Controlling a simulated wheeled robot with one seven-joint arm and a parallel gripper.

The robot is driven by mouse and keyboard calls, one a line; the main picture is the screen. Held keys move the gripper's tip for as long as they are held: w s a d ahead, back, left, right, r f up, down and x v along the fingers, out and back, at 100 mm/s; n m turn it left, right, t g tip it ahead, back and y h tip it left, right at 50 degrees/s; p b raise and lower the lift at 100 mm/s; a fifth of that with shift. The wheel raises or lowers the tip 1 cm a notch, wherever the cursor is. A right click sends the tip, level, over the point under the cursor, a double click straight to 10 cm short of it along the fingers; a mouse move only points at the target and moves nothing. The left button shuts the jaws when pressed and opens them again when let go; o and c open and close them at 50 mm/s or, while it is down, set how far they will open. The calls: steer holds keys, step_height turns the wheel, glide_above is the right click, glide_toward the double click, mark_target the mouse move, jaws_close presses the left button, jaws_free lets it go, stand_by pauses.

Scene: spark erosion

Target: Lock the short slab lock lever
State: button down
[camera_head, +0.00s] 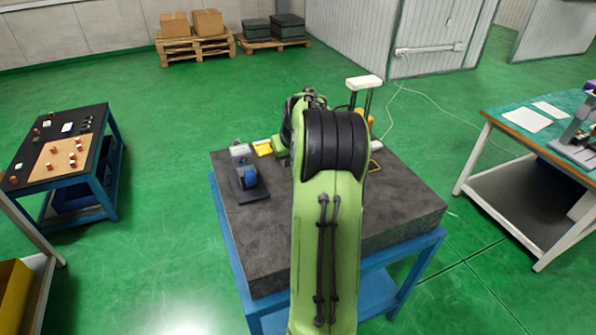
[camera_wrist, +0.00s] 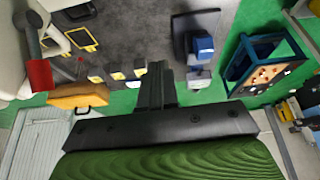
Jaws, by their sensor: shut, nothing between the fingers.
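A dark stone slab (camera_head: 255,240) lies on a blue stand in the head view. It also shows in the wrist view (camera_wrist: 130,30). I cannot surely identify the short lock lever. A grey rod with a red end (camera_wrist: 38,75) stands out at the left of the wrist view, but I cannot tell whether it is that lever. My gripper (camera_wrist: 158,72) is shut and empty in the wrist view, its fingers together and seen against the slab's edge area. In the head view my arm hides the gripper and the middle of the slab.
A blue block (camera_head: 248,177) sits on a dark plate on the slab's left side. An orange-yellow handled case (camera_wrist: 78,95) and small yellow-marked pieces show in the wrist view. A white-topped post fixture (camera_head: 364,82) stands behind my arm. The slab's front left is clear.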

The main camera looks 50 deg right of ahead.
steer(key=d+p+v, duration=0.1)
steer(key=p+v, duration=0.3)
steer(key=v, duration=0.2)
steer(key=shift+d+r, duration=0.4)
steer(key=shift+r, duration=0.05)
steer(key=shift+s, duration=0.15)
